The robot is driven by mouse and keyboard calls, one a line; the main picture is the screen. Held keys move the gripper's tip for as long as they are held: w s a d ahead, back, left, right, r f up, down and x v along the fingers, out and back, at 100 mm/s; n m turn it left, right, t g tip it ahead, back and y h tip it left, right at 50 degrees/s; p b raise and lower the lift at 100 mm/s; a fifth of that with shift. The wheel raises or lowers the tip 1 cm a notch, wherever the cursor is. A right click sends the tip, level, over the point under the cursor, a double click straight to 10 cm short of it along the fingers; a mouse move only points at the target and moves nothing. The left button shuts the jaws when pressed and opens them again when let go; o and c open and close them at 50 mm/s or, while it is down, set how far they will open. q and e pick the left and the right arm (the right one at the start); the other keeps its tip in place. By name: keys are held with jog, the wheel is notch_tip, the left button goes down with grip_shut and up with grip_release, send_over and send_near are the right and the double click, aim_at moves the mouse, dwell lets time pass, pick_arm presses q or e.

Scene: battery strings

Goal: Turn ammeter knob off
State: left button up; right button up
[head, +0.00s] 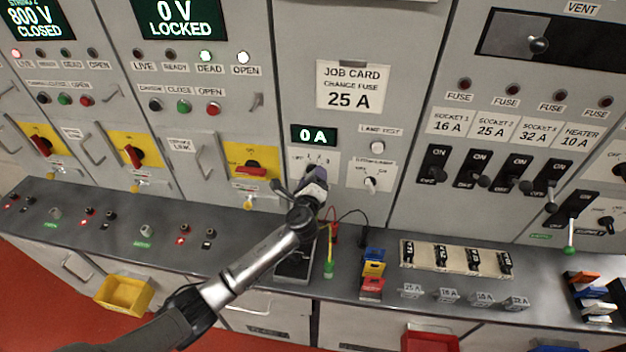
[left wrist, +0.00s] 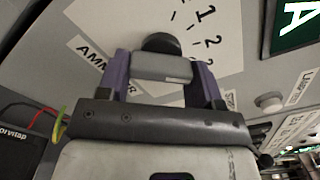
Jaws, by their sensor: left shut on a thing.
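The ammeter panel is a white scale plate (head: 299,157) under a small display (head: 313,136) reading "0 A" in the head view. My left gripper (head: 314,177), with purple fingers, reaches it from below and hides the knob in that view. In the left wrist view the dark ammeter knob (left wrist: 162,43) shows at the far end of my left gripper (left wrist: 163,70), in front of the scale plate (left wrist: 125,20) with marks "1" and "2" and part of the ammeter label. The gripper is shut on the knob. Its exact pointing direction is unclear. My right gripper is out of view.
A lamp-test button (head: 377,146) and another small knob (head: 370,183) sit right of the ammeter. Below, the bench holds a dark meter box (head: 294,268), test leads, coloured blocks (head: 373,270) and a fuse rack (head: 455,257). Breaker switches (head: 436,163) line the right panel.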

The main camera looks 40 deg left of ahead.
pick_arm(q)
jog(key=n+b, duration=0.2)
jog(key=n, duration=0.2)
jog(key=shift+d, duration=0.1)
jog(key=n+b, duration=0.1)
jog(key=n, duration=0.4)
jog(key=shift+r+b, duration=0.15)
jog(key=shift+b, duration=0.25)
jog(key=n, duration=0.2)
jog(key=shift+n+b, duration=0.3)
jog(key=shift+b, duration=0.1)
jog(key=n, duration=0.3)
jog(key=shift+r+b, duration=0.2)
jog(key=shift+b, duration=0.1)
jog(key=shift+n, duration=1.2)
jog(key=shift+r, duration=0.1)
jog(key=o, duration=0.9)
